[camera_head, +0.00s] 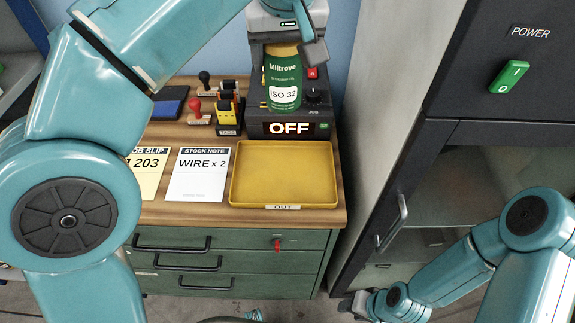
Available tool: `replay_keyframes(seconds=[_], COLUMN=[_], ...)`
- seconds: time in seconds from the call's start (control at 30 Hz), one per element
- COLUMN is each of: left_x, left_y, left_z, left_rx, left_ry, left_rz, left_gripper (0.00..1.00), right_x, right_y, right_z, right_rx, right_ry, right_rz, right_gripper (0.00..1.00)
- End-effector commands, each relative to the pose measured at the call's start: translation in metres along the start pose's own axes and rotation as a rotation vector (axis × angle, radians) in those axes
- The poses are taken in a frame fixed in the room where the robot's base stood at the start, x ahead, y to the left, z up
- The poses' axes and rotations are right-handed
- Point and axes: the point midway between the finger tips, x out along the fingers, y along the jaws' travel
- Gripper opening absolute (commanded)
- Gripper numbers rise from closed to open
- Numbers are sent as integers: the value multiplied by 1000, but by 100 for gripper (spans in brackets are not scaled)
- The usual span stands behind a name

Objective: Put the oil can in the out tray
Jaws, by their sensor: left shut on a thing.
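The oil can (284,77) is a green can with a white "ISO 32" label and "Miltrove" lettering.
A stock note (199,174) and a job slip (150,168) lie left of the tray. Stamps (200,112), a blue pad (170,103) and a yellow-black block (228,112) stand behind them. A dark cabinet (500,90) with a green power switch rises at the right.

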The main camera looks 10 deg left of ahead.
Motion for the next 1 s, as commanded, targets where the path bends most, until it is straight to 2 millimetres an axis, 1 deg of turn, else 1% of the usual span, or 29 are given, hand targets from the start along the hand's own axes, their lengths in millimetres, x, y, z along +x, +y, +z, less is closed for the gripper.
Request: replay_keyframes(seconds=[0.07, 0.17, 0.33, 0.5, 0.6, 0.7, 0.87, 1.0], left_x=[-1, 12, 56, 99, 120, 133, 147, 169], left_y=[-1, -2, -3, -3, -3, -2, -1, -1], left_z=[2, 11, 33, 51, 59, 64, 68, 77], left_rx=[-2, -2, -1, -2, -3, -3, -4, -3], left_ry=[3, 2, 0, 0, 1, 2, 2, 1], left_rz=[1, -1, -2, -2, -2, 0, 0, -1], left_gripper=[17, 17, 17, 17, 17, 17, 17, 17], right_x=[2, 11, 32, 46, 51, 53, 56, 62], right_y=[1, 4, 12, 16, 18, 19, 20, 22], right_z=[0, 0, 0, -1, -1, -1, -1, -1], right_rx=[0, 0, 0, 0, 0, 0, 0, 0], right_ry=[0, 0, -1, -1, 0, 0, 0, 0], right_rz=[0, 0, 0, 0, 0, 0, 0, 0], right_gripper=[43, 43, 43, 43, 43, 43, 43, 43])
